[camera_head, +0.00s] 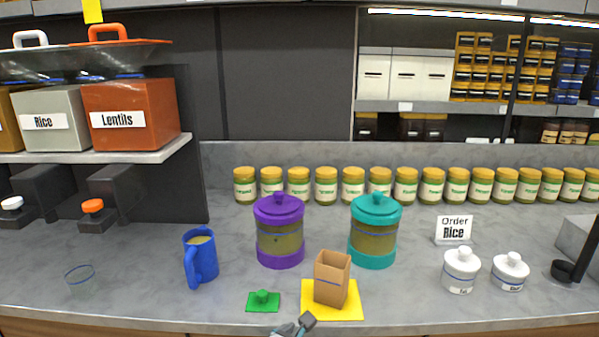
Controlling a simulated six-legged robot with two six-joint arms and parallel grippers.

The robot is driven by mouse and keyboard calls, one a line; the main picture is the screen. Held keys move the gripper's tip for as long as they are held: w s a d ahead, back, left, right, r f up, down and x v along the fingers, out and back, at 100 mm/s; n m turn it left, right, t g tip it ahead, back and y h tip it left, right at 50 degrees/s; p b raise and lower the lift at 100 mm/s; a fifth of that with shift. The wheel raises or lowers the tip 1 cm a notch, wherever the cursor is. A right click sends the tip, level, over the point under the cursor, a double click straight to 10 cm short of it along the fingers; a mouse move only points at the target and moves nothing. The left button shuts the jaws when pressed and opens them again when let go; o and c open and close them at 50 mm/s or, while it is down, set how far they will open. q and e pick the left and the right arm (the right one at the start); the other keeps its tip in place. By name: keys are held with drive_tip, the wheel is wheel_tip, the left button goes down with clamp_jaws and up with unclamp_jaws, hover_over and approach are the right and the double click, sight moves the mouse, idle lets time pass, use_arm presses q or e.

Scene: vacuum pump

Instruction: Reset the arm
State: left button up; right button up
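A small blue-grey and dark grey tip (298,325) shows at the bottom edge and looks like the end of my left gripper. It leans up to the right, just in front of the counter edge, below the yellow mat (348,311). The rest of that arm is out of view, and I cannot tell whether its fingers are open or shut. My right gripper is not in view. A tan open-topped box (330,282) stands upright on the yellow mat.
On the counter stand a blue jug (201,262), a clear glass (80,280), purple (280,250) and teal (373,250) lidded jars, white pots (460,275) and an "Order Rice" sign (453,229). Rice (53,120) and Lentils (130,115) dispensers overhang the left. A black rod-and-cup tool (565,271) is right.

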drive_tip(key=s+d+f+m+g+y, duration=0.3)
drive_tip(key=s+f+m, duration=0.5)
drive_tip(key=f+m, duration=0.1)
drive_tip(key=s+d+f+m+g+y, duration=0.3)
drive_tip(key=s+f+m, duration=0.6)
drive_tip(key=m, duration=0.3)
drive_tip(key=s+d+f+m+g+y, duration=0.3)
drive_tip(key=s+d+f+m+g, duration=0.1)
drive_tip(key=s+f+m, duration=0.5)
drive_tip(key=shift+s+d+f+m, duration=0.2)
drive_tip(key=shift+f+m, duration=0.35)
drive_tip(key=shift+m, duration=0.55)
